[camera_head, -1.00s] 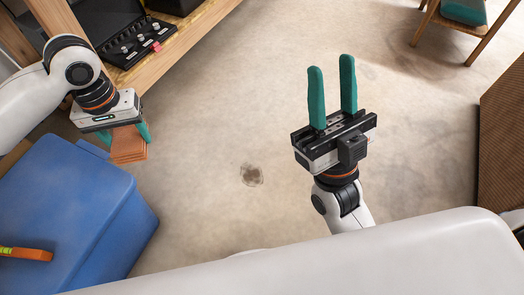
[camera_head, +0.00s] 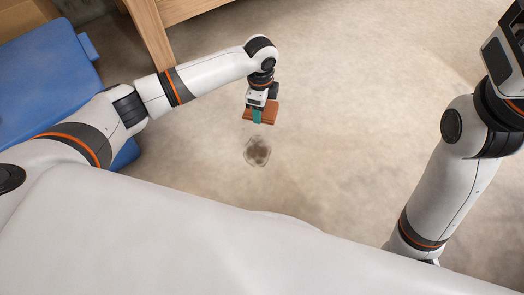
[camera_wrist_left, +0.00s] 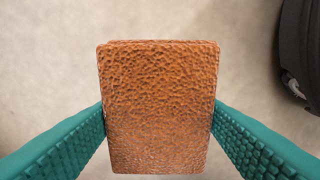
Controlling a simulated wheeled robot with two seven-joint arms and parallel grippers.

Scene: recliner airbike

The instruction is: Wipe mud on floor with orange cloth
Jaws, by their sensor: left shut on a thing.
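The orange cloth (camera_head: 262,110) is a small folded, textured rectangle. My left gripper (camera_head: 257,115) is shut on it and holds it out over the floor. In the left wrist view the cloth (camera_wrist_left: 158,105) sits between the two green fingers, which press on its left and right sides. The mud (camera_head: 257,151) is a dark brown patch on the floor, just below the cloth in the head view. How high the cloth is above the floor is hard to tell. In the head view my right arm stands at the right, with its gripper fingers outside the picture.
A wooden bench leg (camera_head: 150,35) stands at the top left. The concrete floor (camera_head: 350,120) is clear around the mud and to its right. A dark rounded thing (camera_wrist_left: 302,48) shows at the right edge of the left wrist view.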

